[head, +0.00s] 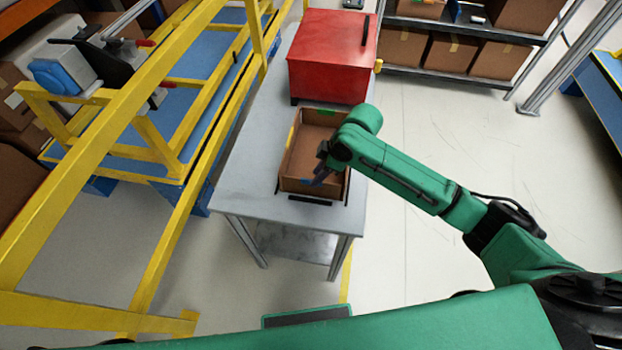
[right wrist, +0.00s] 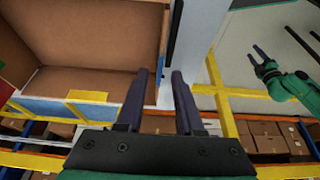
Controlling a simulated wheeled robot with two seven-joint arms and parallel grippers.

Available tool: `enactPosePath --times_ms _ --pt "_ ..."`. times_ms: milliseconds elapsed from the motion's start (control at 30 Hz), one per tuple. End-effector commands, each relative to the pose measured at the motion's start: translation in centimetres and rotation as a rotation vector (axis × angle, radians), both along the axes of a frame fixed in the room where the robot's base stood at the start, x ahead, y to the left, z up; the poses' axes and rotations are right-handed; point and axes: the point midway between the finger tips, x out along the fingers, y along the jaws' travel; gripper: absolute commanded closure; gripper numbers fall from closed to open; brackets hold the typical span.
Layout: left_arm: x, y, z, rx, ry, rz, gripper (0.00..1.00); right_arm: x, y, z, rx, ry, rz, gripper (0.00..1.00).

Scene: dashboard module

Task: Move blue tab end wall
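An open brown cardboard box (head: 309,145) sits on a grey table, with small coloured tabs on its walls. The end wall with the blue tab (right wrist: 163,66) shows in the right wrist view beside and between my right fingers; in the head view the blue patch is largely hidden by the gripper. My right gripper (head: 321,172) is at the near right end of the box. In the right wrist view its dark fingers (right wrist: 160,74) are apart, with the wall edge between them; I cannot tell whether they touch it. My left gripper (right wrist: 262,62) appears small at the right, fingers apart.
The table (head: 245,180) has bare top left of the box. A red container (head: 333,55) stands behind it. A yellow frame (head: 150,150) runs along the left. Shelves with cartons (head: 450,55) stand at the back right. Open floor lies right of the table.

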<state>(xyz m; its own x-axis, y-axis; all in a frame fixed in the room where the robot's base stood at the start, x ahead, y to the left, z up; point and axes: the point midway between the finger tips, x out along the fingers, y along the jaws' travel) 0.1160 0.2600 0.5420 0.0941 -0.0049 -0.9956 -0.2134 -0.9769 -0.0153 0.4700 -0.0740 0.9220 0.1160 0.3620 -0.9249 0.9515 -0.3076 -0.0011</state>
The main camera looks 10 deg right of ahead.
Motion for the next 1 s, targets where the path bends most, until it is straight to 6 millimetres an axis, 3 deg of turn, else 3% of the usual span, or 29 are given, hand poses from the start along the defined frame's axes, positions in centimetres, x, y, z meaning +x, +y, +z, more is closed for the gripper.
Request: enactPosePath --times_ms 200,500,533,600,633,1000 --pt "-0.1 0.0 0.4 0.000 0.002 0.000 0.50 0.5 1.5 -3.8 0.000 0.000 -0.001 0.64" --pt "-0.2 0.0 0.4 0.001 0.004 0.000 0.50 0.6 1.8 -4.5 -0.001 -0.002 -0.001 0.64" --pt "-0.2 0.0 0.4 0.001 0.004 0.001 0.50 0.6 1.8 -4.5 -0.001 -0.002 -0.001 0.68" --pt "-0.2 0.0 0.4 0.001 0.004 0.001 0.50 0.6 1.7 -4.5 -0.001 -0.002 -0.001 0.94" --pt "-0.2 0.0 0.4 0.001 0.004 0.000 0.50 0.6 1.7 -4.5 -0.001 -0.002 -0.001 1.00" --pt "-0.3 0.0 0.4 0.001 0.005 0.000 0.50 0.6 1.8 -4.4 0.000 -0.002 -0.001 1.00"
